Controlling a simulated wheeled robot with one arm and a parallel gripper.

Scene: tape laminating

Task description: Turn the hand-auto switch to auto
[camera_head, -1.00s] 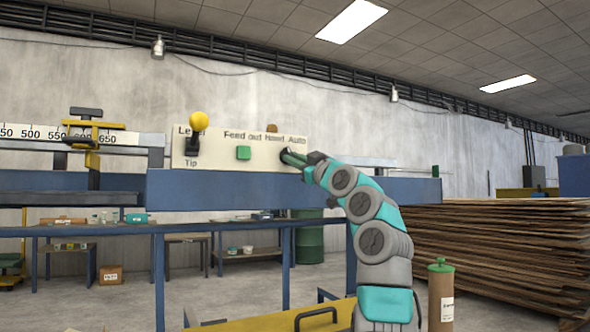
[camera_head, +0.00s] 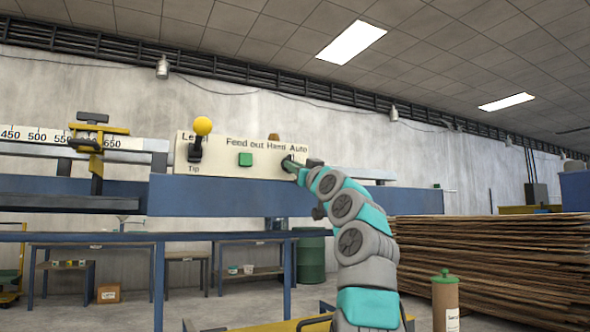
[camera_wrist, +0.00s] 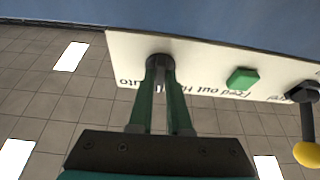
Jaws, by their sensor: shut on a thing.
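The hand-auto switch (camera_wrist: 161,61) is a dark round knob on the cream control panel (camera_wrist: 200,73), under the label "Hand Auto". My gripper (camera_wrist: 161,72) is shut on this knob in the wrist view, with one green finger on each side. In the head view my gripper (camera_head: 290,163) reaches the panel's right end and its tips hide most of the switch (camera_head: 287,160). Which way the knob points cannot be told.
A green button (camera_head: 245,159) and a yellow-topped lever (camera_head: 202,126) sit left of the switch on the panel. A blue beam (camera_head: 230,196) runs just below. A ruler with a yellow clamp (camera_head: 97,135) stands further left. Stacked brown sheets (camera_head: 480,250) lie at right.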

